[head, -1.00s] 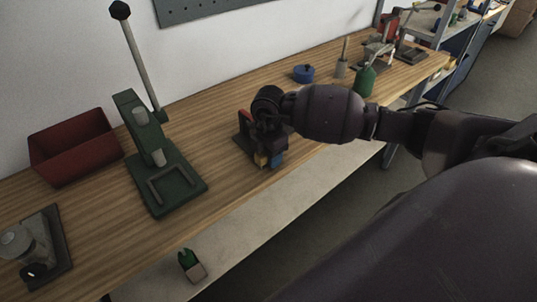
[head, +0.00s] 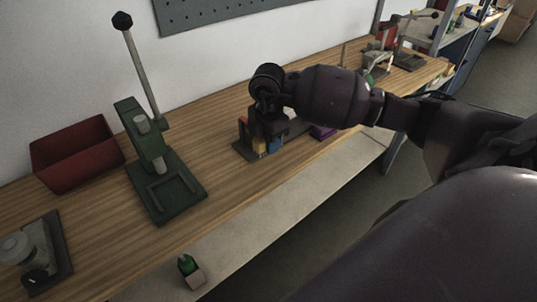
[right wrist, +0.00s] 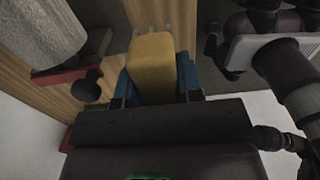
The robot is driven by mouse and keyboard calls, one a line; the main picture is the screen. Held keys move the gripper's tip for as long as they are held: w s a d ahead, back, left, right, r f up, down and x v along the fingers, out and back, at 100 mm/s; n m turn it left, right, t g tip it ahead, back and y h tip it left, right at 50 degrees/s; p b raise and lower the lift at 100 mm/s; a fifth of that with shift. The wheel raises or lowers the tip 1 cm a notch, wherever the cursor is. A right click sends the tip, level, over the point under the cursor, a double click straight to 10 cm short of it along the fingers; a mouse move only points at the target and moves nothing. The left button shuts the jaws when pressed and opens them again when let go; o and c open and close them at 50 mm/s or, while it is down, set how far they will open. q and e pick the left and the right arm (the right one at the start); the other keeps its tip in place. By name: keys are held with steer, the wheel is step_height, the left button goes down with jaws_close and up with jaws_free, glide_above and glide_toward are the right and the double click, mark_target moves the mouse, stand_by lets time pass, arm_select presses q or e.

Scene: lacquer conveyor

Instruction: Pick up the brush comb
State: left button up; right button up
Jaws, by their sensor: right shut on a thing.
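My right gripper (head: 266,140) is low over the middle of the wooden bench, pointing down. It is shut on a yellow block-shaped piece (right wrist: 155,65), which I take to be the brush comb. In the right wrist view the yellow piece sits between two blue finger-like parts. In the head view only a small yellow part (head: 259,145) shows, next to blue. A dark stand with a red part (head: 243,131) is close behind the gripper. My left gripper is not in view.
A green lever press (head: 165,195) and a red bin (head: 75,158) stand left on the wooden bench (head: 215,125). A clamp-like device (head: 30,260) is front left. A small green-and-beige object (head: 190,270) lies on the pale front strip (head: 245,225). A purple thing (head: 322,131) shows under my arm.

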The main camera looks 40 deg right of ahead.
step_height(320, 180, up, 13)
steer(key=shift+f, duration=0.2)
